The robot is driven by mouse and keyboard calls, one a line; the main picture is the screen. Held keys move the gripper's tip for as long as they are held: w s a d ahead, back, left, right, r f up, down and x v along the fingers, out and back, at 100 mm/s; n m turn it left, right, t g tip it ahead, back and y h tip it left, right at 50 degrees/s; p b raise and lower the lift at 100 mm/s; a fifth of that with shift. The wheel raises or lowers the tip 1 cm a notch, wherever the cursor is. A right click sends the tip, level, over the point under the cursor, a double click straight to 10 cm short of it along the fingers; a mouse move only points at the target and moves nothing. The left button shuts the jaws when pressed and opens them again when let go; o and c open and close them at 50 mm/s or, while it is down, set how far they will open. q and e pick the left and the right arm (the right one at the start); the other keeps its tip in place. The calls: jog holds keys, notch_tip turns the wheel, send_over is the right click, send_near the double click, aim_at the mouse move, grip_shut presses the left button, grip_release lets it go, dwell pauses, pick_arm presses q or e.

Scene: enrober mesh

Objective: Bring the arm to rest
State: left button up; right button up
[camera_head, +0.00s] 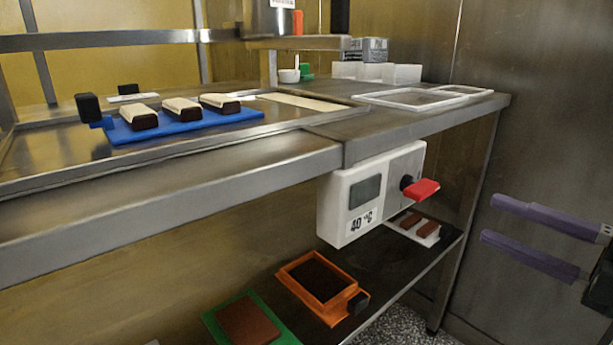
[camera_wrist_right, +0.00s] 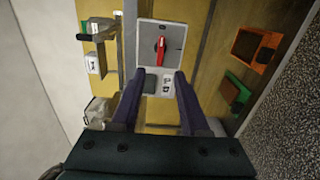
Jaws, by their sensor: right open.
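My right gripper (camera_head: 520,240) is at the right edge of the head view, in front of the steel wall. Its two purple fingers are apart with nothing between them. In the right wrist view the open fingers (camera_wrist_right: 155,105) point toward a white control box (camera_wrist_right: 160,50) with a red handle (camera_wrist_right: 160,48). The same control box (camera_head: 338,212) hangs under the bench edge in the head view, clear of the gripper. Its label reads 40 °C and its red handle (camera_head: 421,189) sticks out to the right. My left gripper is not in view.
A steel bench (camera_head: 230,160) carries a blue mat (camera_head: 190,124) with several cream-topped chocolate bars (camera_head: 182,108). White trays (camera_head: 410,98) lie farther right. On the lower shelf are an orange tray (camera_head: 342,278), a green tray (camera_head: 277,324) and a small white tray (camera_head: 428,238). Floor shows below.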

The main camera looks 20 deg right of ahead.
notch_tip(320, 180, up, 11)
jog(key=a+m+g+h+p, duration=0.25)
jog(key=m+h+p, duration=0.55)
jog(key=m+p, duration=0.65)
jog(key=s+a+r+m+g+y+p, duration=0.1)
jog(key=s+a+r+m+g+p, duration=0.2)
jog(key=s+a+r+g+p, duration=0.45)
jog(key=s+a+r+m+g+p, duration=0.35)
jog(key=s+r+p, duration=0.55)
jog(key=p, duration=0.6)
notch_tip(320, 180, up, 35)
jog(key=p, duration=3.4)
jog(key=shift+p, duration=0.3)
jog(key=shift+a+t, duration=0.1)
jog(key=shift+t, duration=0.15)
